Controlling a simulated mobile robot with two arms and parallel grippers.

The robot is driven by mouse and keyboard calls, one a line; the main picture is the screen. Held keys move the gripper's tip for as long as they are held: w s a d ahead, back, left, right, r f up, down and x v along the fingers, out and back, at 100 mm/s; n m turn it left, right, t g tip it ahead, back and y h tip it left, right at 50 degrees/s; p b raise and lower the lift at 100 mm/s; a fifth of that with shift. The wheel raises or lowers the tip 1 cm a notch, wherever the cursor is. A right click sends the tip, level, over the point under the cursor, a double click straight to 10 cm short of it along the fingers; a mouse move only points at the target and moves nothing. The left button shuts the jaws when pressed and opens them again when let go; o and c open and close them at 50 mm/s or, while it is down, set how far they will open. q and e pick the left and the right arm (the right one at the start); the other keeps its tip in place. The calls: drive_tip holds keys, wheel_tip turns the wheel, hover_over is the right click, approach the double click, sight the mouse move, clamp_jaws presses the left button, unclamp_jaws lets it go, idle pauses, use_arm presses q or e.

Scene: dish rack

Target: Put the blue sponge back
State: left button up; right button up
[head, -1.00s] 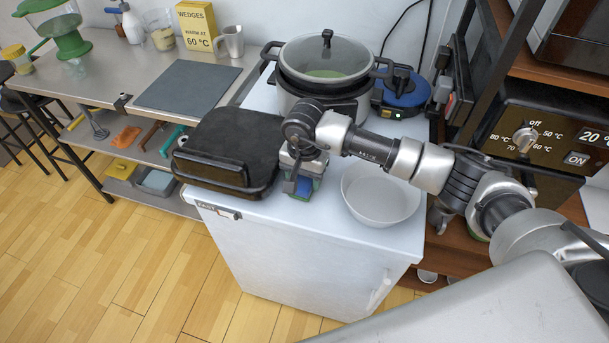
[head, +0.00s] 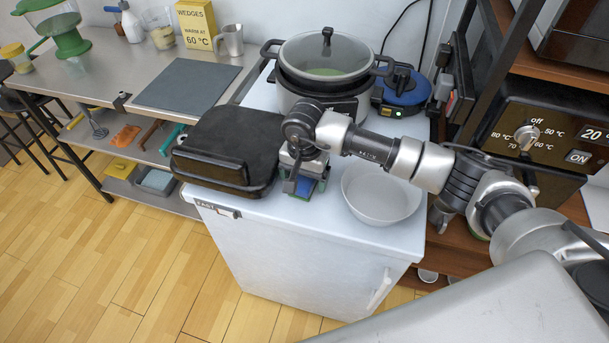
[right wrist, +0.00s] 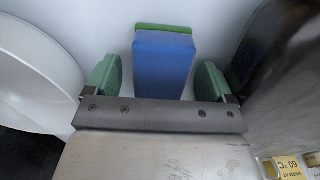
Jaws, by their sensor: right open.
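The blue sponge (right wrist: 163,65) with a green layer lies on the white worktop. In the right wrist view it sits between the two green-padded fingers of my right gripper (right wrist: 162,82), with a gap on each side. The gripper is open. In the head view the right gripper (head: 302,186) points down over the sponge (head: 304,187), between the black grill and the white bowl, and hides most of it. My left gripper does not show.
The white bowl (head: 377,208) stands close to the right of the gripper. The black contact grill (head: 226,142) is close on the left. A pot with a glass lid (head: 324,60) stands behind. A steel table (head: 112,84) with a shelf is further left.

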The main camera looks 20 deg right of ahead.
wheel_tip(320, 180, up, 11)
drive_tip(key=p, duration=0.5)
drive_tip(key=shift+f, duration=0.1)
clamp_jaws()
idle(0.5)
idle(1.0)
